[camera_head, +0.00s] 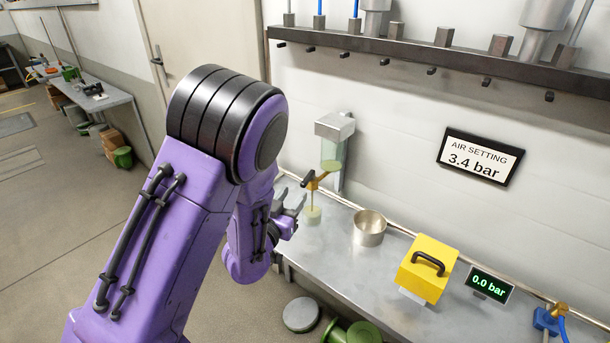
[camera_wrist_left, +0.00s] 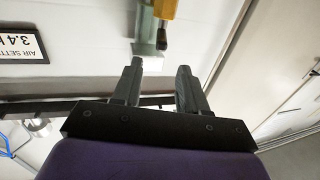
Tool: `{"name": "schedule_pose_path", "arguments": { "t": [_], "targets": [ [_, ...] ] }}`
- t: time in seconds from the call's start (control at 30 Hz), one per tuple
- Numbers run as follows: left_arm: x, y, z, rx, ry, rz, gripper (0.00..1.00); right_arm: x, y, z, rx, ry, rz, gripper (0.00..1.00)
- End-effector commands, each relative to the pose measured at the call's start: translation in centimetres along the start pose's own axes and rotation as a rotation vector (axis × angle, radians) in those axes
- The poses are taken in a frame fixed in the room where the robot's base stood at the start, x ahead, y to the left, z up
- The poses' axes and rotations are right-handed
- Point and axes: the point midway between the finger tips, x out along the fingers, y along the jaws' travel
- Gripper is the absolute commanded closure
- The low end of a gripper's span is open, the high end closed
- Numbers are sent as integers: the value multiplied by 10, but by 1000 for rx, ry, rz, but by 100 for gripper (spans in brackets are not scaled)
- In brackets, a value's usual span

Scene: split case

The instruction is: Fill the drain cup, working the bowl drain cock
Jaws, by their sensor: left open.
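The filter bowl (camera_head: 331,150) hangs under a grey housing on the wall post, with some yellowish liquid low in it. Below it is the brass drain cock (camera_head: 317,183) with a black handle; the cock also shows upside down in the left wrist view (camera_wrist_left: 166,9). A thin yellowish line, apparently a stream, runs from the cock to the clear drain cup (camera_head: 313,215) on the bench. The cup's fill level is too small to tell. My left gripper (camera_head: 291,204) is open and empty, just left of the cock and cup, apart from both. My right gripper is not in view.
A metal pot (camera_head: 369,229), a yellow box (camera_head: 427,268) with a black handle and a display reading 0.0 bar (camera_head: 489,285) stand to the right on the bench. A sign (camera_head: 480,157) reads 3.4 bar. A dark rack (camera_head: 430,55) overhangs above.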

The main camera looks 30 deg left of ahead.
Motion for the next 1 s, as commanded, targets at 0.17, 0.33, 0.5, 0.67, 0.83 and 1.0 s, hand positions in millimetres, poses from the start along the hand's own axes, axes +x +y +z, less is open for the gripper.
{"name": "schedule_pose_path", "arguments": {
  "t": [0.17,0.33,0.5,0.67,0.83,1.0],
  "targets": [
    [41,-1,-3,-3,-2,-2,57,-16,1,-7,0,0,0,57],
    [74,0,-1,-4,-3,-2,57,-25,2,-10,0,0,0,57],
    [89,0,1,-3,-5,-2,57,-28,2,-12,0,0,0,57],
    [91,0,3,-3,-6,-2,57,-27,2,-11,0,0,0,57],
    [90,0,3,-3,-6,-2,84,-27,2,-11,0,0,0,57],
    [90,0,3,-3,-5,-2,100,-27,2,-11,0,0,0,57]
  ]
}}
